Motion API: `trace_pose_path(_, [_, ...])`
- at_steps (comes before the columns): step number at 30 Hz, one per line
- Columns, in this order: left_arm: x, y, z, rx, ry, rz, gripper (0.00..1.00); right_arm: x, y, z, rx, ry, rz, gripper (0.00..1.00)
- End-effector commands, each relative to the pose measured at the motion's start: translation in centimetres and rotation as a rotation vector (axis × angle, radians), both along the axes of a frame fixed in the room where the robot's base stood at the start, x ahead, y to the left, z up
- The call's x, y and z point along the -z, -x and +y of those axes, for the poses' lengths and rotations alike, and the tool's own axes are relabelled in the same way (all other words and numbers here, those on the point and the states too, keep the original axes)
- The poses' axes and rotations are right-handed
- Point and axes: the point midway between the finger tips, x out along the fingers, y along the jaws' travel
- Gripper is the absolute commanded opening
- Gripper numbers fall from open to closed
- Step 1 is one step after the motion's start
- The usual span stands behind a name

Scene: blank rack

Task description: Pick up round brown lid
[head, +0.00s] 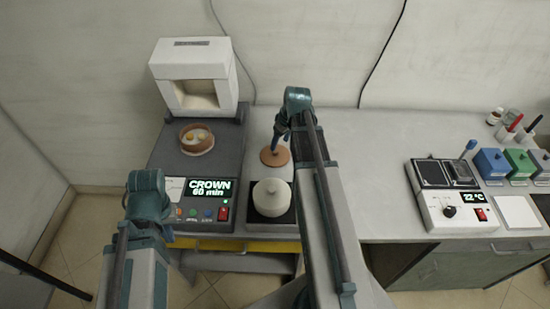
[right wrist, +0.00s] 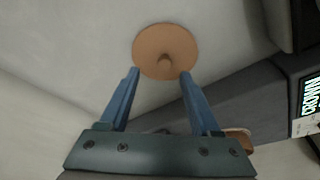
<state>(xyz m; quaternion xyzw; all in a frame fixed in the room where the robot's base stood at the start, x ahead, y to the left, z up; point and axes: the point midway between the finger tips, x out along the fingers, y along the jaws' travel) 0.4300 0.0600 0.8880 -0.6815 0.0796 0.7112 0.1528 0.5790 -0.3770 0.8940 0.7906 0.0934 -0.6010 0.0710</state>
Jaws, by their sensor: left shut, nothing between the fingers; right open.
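The round brown lid (head: 275,157) lies flat on the grey counter behind the white pot in the head view. In the right wrist view the lid (right wrist: 178,38) shows as a tan disc with a small knob at its centre. My right gripper (head: 279,143) is above the lid, pointing down. Its open fingers (right wrist: 160,72) show nothing held, and the knob appears between and just beyond the tips. A gap to the lid cannot be judged. My left gripper (head: 146,188) is shut and empty over the front left; its fingers are mostly hidden.
A lidded white pot (head: 271,190) stands on a black plate close in front. A brown dish (head: 197,139) with small pieces and a white furnace (head: 193,64) stand left, behind the CROWN panel (head: 210,188). A hotplate device (head: 453,211) is at right. The middle counter is clear.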

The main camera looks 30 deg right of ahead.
Motion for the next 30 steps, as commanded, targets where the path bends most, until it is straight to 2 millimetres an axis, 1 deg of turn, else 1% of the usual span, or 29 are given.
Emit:
trace_pose_path(5, [1.3,0.0,0.0,0.000,0.000,0.000,0.00,1.3,-0.3,0.4,-0.001,0.000,0.000,0.64])
trace_pose_path(12, [4.3,0.0,0.0,0.000,0.000,0.000,0.00,4.3,-1.1,1.0,-0.001,0.000,0.000,0.64])
trace_pose_path(14, [4.8,0.0,0.0,0.000,0.000,0.000,0.00,4.8,-1.3,1.0,-0.001,0.000,0.000,0.64])
trace_pose_path(17, [5.1,0.0,0.0,0.000,0.000,0.000,0.00,5.1,-1.4,1.1,0.000,0.000,0.000,0.64])
trace_pose_path(23, [4.8,0.0,0.0,0.000,0.000,0.000,0.00,4.8,-1.4,1.1,0.000,0.000,0.000,0.64])
trace_pose_path(24, [4.8,0.0,0.0,0.000,0.000,0.000,0.00,4.8,-1.4,1.1,0.000,0.000,0.000,0.60])
trace_pose_path(26, [4.8,0.0,0.0,0.000,0.000,0.000,0.00,4.8,-1.4,1.1,0.000,0.000,0.000,0.50])
trace_pose_path(30, [4.8,0.0,0.0,0.000,0.000,0.000,0.00,4.8,-1.4,1.1,0.000,0.000,0.000,0.24])
